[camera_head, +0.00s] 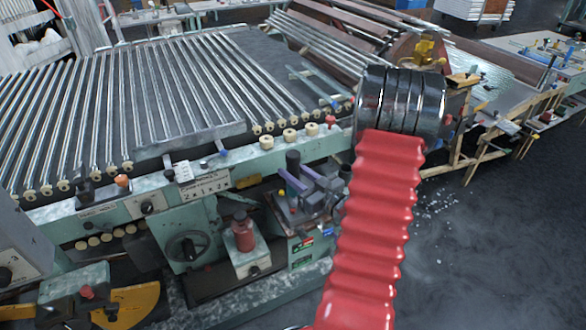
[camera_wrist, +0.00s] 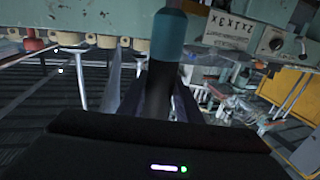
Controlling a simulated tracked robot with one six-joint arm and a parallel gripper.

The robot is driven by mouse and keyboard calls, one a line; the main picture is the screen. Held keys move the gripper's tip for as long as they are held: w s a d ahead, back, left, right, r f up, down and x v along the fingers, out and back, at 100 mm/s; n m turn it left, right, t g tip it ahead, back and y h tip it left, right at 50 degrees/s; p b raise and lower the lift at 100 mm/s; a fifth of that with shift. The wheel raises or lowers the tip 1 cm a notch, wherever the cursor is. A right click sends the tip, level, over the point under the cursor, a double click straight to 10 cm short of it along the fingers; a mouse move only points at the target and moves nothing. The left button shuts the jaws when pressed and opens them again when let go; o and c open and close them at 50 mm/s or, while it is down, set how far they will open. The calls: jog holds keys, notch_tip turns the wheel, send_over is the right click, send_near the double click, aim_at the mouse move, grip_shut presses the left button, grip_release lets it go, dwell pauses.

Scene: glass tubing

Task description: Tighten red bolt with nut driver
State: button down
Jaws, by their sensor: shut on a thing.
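My gripper (camera_wrist: 158,98) shows in the wrist view, shut on a dark, upright cylindrical tool with a teal band, which looks like the nut driver (camera_wrist: 169,38). A small red knob-like piece, possibly the red bolt (camera_head: 331,121), stands at the right end of the machine's rail, left of my wrist. It also seems to show in the upside-down wrist view (camera_wrist: 33,44), left of the tool and apart from it.
The green machine (camera_head: 130,205) carries a bed of glass tubes (camera_head: 130,95) and pale roller caps (camera_head: 290,135). A red cylinder (camera_head: 243,236) and a purple clamp-like fitting (camera_head: 300,180) sit lower on its front. A wooden-framed table (camera_head: 520,115) stands at right. Floor (camera_head: 500,250) is open at lower right.

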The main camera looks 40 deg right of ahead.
aim_at(298, 165)
jog(key=shift+f, duration=1.95)
dwell(3.5)
jog(key=shift+r, duration=3.9)
